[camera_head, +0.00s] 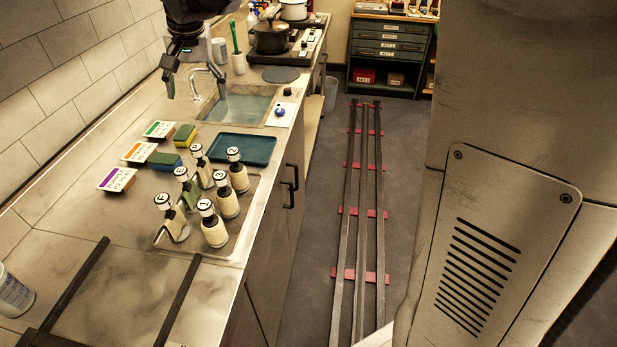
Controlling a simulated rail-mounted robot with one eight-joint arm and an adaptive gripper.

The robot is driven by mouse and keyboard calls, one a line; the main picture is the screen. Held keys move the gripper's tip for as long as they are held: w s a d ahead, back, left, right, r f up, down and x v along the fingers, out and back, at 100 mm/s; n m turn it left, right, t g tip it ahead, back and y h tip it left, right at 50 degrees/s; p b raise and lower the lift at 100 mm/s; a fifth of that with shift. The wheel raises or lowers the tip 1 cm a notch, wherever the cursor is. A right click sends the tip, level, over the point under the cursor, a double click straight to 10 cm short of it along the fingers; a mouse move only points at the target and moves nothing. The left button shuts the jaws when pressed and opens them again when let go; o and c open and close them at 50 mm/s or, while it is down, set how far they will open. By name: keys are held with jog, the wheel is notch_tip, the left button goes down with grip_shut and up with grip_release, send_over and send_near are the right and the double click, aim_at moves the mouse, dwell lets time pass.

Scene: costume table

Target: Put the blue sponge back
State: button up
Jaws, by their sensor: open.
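A blue sponge with a green top (165,161) lies flat on the counter, to the right of the orange-headed card (140,151). A yellow sponge with a green top (185,135) lies beyond it, beside the green-headed card (159,129). The purple-headed card (116,178) has no sponge beside it. My gripper (181,88) hangs at the top, pointing down, open and with nothing seen between its fingers. In the picture it is above and beyond the sponges, near the tap. Its height above the counter is hard to tell.
An empty-looking blue tray (243,149) lies right of the sponges. Several labelled bottles (214,228) stand on a metal tray in front. Behind are the tap (214,72), the sink (240,107) and a cup with a green-handled brush (238,62).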

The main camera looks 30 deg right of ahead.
jog(key=s+d+n+t, duration=0.1)
jog(key=s+d, duration=0.2)
jog(key=s, duration=0.5)
jog(key=s+d+n+t, duration=0.1)
jog(key=s+d, duration=0.3)
jog(key=s, duration=0.4)
jog(key=s+d+f+n+t, duration=0.1)
jog(key=s+f, duration=0.3)
jog(key=s, duration=0.3)
jog(key=s+d+f+n+t, duration=0.1)
jog(key=s+d+f, duration=0.1)
jog(key=s, duration=0.5)
jog(key=shift+d+f, duration=0.3)
jog(key=shift+f, duration=0.6)
jog(key=shift+f+b, duration=0.6)
jog(key=shift+f, duration=0.05)
